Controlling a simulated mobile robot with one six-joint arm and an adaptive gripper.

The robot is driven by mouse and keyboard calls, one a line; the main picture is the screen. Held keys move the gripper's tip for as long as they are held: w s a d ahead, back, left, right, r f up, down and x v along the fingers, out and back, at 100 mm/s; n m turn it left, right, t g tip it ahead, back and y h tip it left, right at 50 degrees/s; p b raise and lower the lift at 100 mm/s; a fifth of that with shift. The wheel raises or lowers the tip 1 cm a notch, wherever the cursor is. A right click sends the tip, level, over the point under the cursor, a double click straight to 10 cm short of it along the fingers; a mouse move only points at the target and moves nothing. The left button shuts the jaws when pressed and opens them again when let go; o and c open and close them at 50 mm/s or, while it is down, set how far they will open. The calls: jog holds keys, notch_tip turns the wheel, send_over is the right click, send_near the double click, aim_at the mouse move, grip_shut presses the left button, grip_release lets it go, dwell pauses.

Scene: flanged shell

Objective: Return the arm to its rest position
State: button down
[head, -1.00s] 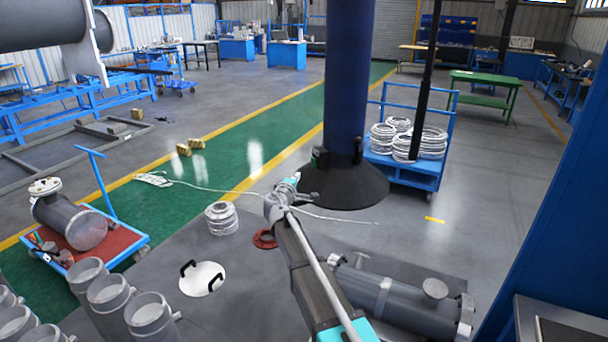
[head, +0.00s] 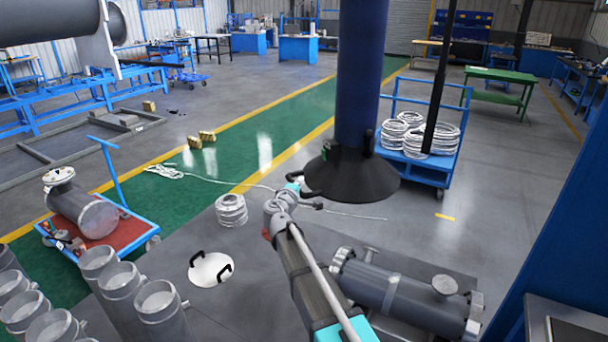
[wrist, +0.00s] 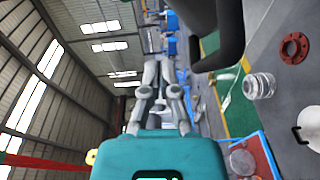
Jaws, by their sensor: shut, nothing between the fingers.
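My arm reaches from the bottom of the head view up to the middle. Its end and my gripper (head: 294,180) lie just left of the black cone-shaped hood (head: 352,178), small and partly hidden there. In the wrist view the two grey fingers of my gripper (wrist: 157,62) come together at the tips. They are shut with nothing between them. A dark curved handle (wrist: 234,40) is close beside the fingers at the upper right of the wrist view.
A grey flanged shell (head: 410,298) lies right of my arm. A white disc with black handles (head: 210,269), stacked rings (head: 231,210) and grey pipes (head: 160,302) stand left. A red flange (wrist: 294,48) lies on the floor. A blue cart (head: 415,165) stands behind the hood.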

jog(key=s+d+f+m+g+h, duration=0.1)
jog(key=s+d+f+m+g, duration=0.25)
jog(key=d, duration=0.35)
jog(key=s+d+f+m+g+b, duration=0.1)
jog(key=s+d+f+m+g, duration=0.2)
jog(key=s+d+f, duration=0.35)
jog(key=s+d+f+m+g+h, duration=0.1)
jog(key=s+d+f+m+g, duration=0.25)
jog(key=d, duration=0.55)
jog(key=s+d+f+m+g+y, duration=0.1)
jog(key=s+f+m+g+y, duration=0.1)
jog(key=s, duration=0.7)
jog(key=s+d+f+m+g+y+b, duration=0.1)
jog(key=s+f+g+y, duration=0.3)
jog(key=s, duration=0.5)
jog(key=shift+s+d+f+m+g+y, duration=0.15)
jog(key=shift+d+f+m+g+y, duration=0.25)
jog(key=shift+m, duration=0.4)
